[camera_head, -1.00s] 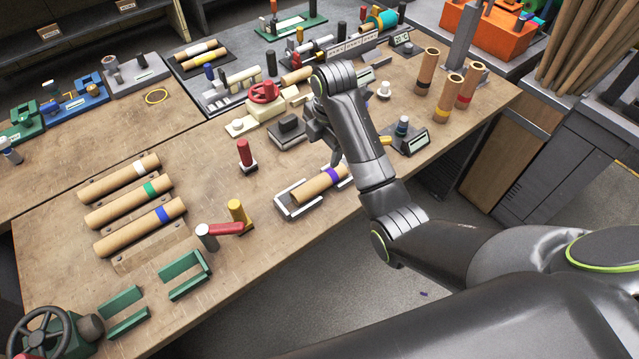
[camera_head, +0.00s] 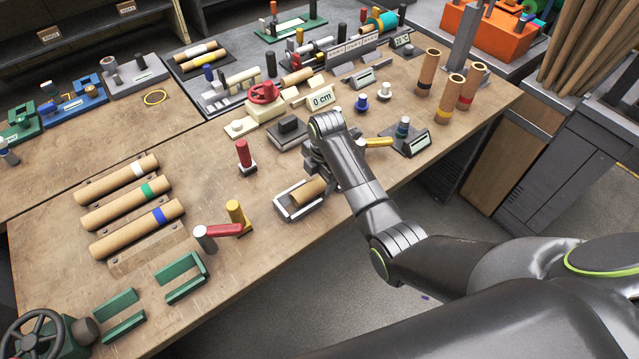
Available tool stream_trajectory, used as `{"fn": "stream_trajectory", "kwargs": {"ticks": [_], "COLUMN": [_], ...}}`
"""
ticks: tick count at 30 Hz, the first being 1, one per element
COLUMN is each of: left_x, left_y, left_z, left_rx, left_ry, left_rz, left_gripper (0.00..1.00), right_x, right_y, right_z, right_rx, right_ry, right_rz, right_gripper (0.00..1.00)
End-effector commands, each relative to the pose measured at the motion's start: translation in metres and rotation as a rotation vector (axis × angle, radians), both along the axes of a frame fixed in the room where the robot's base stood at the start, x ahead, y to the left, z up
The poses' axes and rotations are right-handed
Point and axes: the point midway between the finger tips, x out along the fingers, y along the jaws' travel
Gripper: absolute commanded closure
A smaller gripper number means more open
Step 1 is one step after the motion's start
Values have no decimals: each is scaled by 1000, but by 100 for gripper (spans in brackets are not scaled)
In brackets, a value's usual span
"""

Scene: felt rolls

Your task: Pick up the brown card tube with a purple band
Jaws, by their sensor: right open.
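The brown card tube (camera_head: 307,193) lies in a pale metal cradle (camera_head: 285,209) near the front edge of the workbench. Only its left part shows; my right arm and gripper hide its right part and the purple band. My right gripper (camera_head: 322,170) is open and low over the right part of the tube. I cannot tell whether its fingers touch the tube or stand around it. My left gripper is not in view.
A red-topped post (camera_head: 244,155), a dark block (camera_head: 290,132) and a yellow post (camera_head: 237,212) with a red lever stand close by. Three banded tubes lie on a rack (camera_head: 150,246) at left. Three upright tubes (camera_head: 451,97) stand at right.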

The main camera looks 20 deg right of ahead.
Motion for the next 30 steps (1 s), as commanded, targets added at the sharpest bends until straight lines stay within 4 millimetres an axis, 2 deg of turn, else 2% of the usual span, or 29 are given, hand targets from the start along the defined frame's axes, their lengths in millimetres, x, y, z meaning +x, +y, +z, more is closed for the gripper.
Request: {"fn": "stream_trajectory", "kwargs": {"ticks": [9,18,30], "left_x": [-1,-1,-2], "left_y": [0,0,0], "left_z": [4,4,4], "left_rx": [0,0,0], "left_ry": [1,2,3], "left_rz": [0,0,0], "left_gripper": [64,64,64], "right_x": [5,6,6], "right_y": [0,1,1], "right_z": [-33,-36,-36], "right_rx": [0,0,0], "right_ry": [1,0,0], "right_rz": [0,0,0], "right_gripper": [34,34,85]}}
